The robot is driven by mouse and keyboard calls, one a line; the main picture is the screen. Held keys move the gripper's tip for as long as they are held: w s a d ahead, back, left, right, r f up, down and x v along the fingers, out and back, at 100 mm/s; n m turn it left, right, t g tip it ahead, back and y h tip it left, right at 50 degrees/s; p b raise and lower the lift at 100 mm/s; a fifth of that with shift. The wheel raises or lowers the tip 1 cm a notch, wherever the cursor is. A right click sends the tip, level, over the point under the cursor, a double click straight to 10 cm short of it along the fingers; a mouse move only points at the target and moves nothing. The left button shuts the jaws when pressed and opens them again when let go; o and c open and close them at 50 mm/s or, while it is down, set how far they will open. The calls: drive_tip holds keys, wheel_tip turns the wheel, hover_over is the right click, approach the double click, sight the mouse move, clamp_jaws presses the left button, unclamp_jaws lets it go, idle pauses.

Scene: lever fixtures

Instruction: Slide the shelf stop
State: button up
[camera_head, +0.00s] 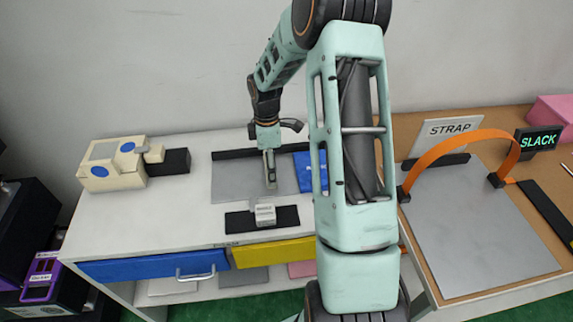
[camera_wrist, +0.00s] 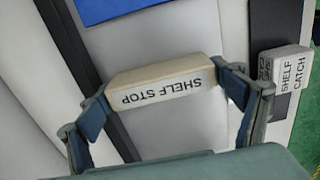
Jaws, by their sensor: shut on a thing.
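The shelf stop (camera_wrist: 150,74) is a pale beige block with its label upside down in the wrist view. My gripper (camera_wrist: 166,94) is shut on it, one finger at each end of the block. In the head view my gripper (camera_head: 270,178) points down over the grey plate (camera_head: 230,180). The shelf stop is hard to make out there. The shelf catch (camera_head: 264,213), a small white block, sits on the front dark strip (camera_head: 288,217). It also shows at the right of the wrist view (camera_wrist: 285,70), apart from my gripper.
A second dark strip (camera_head: 232,154) runs behind the plate. A blue panel (camera_head: 303,178) lies to its right. A cream device (camera_head: 112,165) stands at the left. Blue and yellow drawer fronts (camera_head: 272,252) are below. A STRAP board (camera_head: 480,225) with an orange band is at the right.

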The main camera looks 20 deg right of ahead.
sight(217, 180)
drive_tip(key=w+a, duration=0.1)
drive_tip(key=a, duration=0.4)
drive_tip(key=w+a+b, duration=0.1)
drive_tip(key=w+a, duration=0.1)
drive_tip(key=a, duration=0.3)
drive_tip(key=w+a, duration=0.1)
drive_tip(key=a, duration=0.5)
drive_tip(key=shift+w, duration=0.25)
drive_tip(key=o, duration=1.6)
drive_tip(key=shift+d, duration=0.1)
drive_tip(key=shift+r, duration=0.25)
wheel_tip(217, 180, up, 12)
drive_tip(key=shift+f, duration=0.25)
